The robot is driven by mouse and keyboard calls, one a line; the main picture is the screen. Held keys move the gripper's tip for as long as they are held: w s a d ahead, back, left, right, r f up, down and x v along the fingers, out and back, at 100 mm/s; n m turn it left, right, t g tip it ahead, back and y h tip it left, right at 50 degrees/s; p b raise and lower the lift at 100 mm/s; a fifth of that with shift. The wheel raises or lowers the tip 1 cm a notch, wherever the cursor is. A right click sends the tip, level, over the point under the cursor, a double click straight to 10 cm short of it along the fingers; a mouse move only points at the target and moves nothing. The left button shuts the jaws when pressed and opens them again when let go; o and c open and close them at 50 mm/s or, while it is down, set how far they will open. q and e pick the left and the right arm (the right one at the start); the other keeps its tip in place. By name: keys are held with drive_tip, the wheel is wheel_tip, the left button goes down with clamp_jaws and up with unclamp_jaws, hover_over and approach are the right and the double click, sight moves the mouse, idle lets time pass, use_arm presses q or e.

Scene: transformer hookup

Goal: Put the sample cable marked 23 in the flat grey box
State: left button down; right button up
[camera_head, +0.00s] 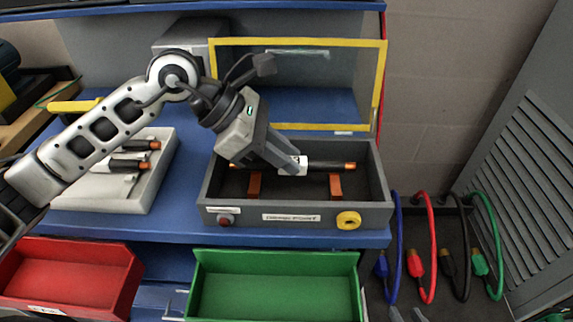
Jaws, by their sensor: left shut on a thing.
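The flat grey box (377,200) stands open on the blue bench, its yellow-framed lid (296,42) raised behind it. My left gripper (291,168) reaches down into the box from the upper left. It is shut on a short black sample cable (325,165) with copper-orange ends. The cable lies level, above or on two orange-brown supports (336,186); I cannot tell if it touches them. A white tag shows at my fingertips, its number unreadable. Small grey shapes at the bottom edge may be my right gripper; its jaws cannot be made out.
A pale tray (107,197) at the left holds more black cables. A red bin (70,275) and a green bin (275,285) sit below the bench front. Blue, red, black and green leads (431,240) hang at the right, beside a louvred grey panel (530,190).

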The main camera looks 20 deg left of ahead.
use_arm(q)
drive_tip(key=shift+w+d+f, duration=0.1)
drive_tip(key=shift+w+f, duration=0.05)
drive_tip(key=shift+f, duration=0.8)
drive_tip(key=shift+w+f, duration=0.15)
drive_tip(key=shift+f, duration=0.75)
drive_tip(key=shift+f, duration=0.1)
drive_tip(key=c, duration=1.3)
unclamp_jaws()
drive_tip(key=shift+r+p, duration=0.2)
drive_tip(key=shift+p, duration=0.2)
drive_tip(key=shift+a+r, duration=0.15)
drive_tip(key=shift+a, duration=0.2)
drive_tip(key=b+v, duration=0.2)
drive_tip(key=v, duration=0.9)
drive_tip(key=shift+s, duration=0.2)
